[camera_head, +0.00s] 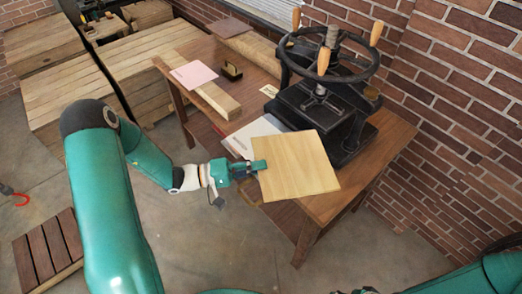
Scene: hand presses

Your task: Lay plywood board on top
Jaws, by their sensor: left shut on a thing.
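A light plywood board (298,168) is held by my left gripper (256,166), which is shut on its left edge. The board is in front of the black hand press (322,100) and over the front part of the wooden table (385,150). I cannot tell how high above the table it is. The press has a large handwheel with orange wooden handles. White sheets (245,138) lie on the table just behind the board and are partly hidden by it. My right arm shows at the lower right, but its gripper's jaws are not clearly visible.
A pink sheet (193,74) on a wooden block (218,101) and a small dark stamp-like object (231,70) are on the table's left part. Wooden crates (60,95) stand at the left. A brick wall (450,90) closes off the right side.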

